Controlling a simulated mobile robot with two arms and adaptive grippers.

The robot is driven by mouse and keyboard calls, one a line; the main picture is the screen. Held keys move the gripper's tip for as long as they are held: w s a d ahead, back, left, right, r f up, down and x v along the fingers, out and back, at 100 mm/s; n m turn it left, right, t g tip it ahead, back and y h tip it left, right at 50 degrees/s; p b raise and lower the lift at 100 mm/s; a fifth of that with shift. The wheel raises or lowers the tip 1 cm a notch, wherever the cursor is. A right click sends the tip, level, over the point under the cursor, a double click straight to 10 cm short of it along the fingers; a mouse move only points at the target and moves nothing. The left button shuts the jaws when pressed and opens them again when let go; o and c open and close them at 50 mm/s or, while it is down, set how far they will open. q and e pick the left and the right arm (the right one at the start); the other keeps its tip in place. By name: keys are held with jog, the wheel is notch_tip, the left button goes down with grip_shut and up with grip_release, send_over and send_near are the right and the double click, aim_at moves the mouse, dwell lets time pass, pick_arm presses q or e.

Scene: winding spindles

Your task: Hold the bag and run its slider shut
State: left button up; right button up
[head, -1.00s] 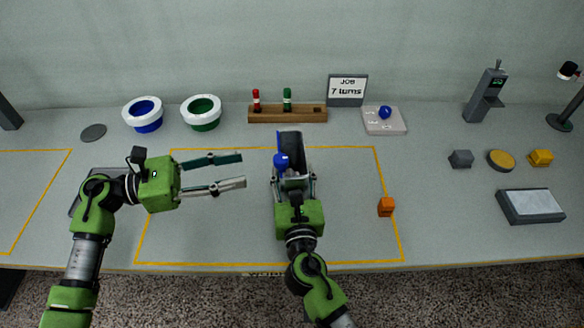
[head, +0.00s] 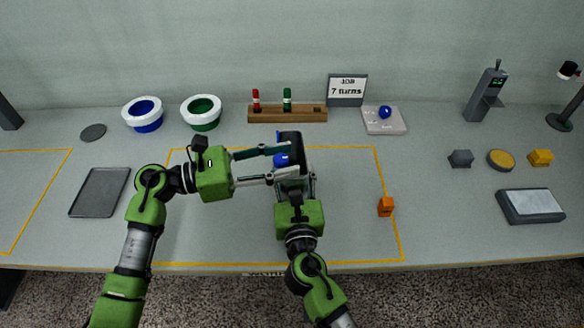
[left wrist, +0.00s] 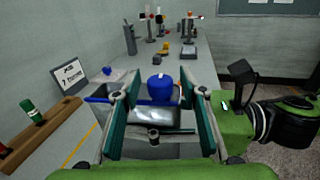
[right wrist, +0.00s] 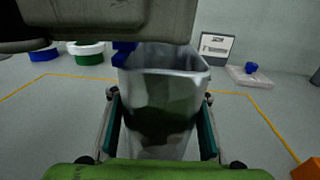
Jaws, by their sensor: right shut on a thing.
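The silvery bag (right wrist: 165,100) is upright between the fingers of my right gripper (right wrist: 160,118), which is shut on it. Its mouth looks open in the right wrist view. The blue slider (right wrist: 122,54) is at the left end of the mouth; in the head view the slider (head: 282,160) is at the bag's upper left. My left gripper (head: 278,163) is open, its fingers reaching to either side of the slider. In the left wrist view the blue slider (left wrist: 160,88) shows between the spread fingers; whether they touch it I cannot tell.
An orange block (head: 385,207) stands right of the bag. Behind are a wooden rack (head: 265,114) with red and green pieces, a job sign (head: 347,87) reading 7 turns, and blue (head: 143,112) and green (head: 201,111) bowls. A dark tray (head: 99,192) lies left.

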aim_at(278, 135)
pick_arm(q)
grip_shut()
jog(key=shift+w+a+f, duration=0.1)
jog(key=shift+w+a, duration=0.1)
jog(key=shift+w, duration=2.45)
jog(key=shift+w+a+f, duration=0.1)
jog(key=shift+w+a, duration=0.1)
jog(key=shift+w, duration=2.4)
grip_release()
jog(key=shift+r, duration=0.1)
jog(key=v, duration=1.2)
pick_arm(e)
jog(key=o, duration=1.3)
jog(key=shift+c, duration=0.2)
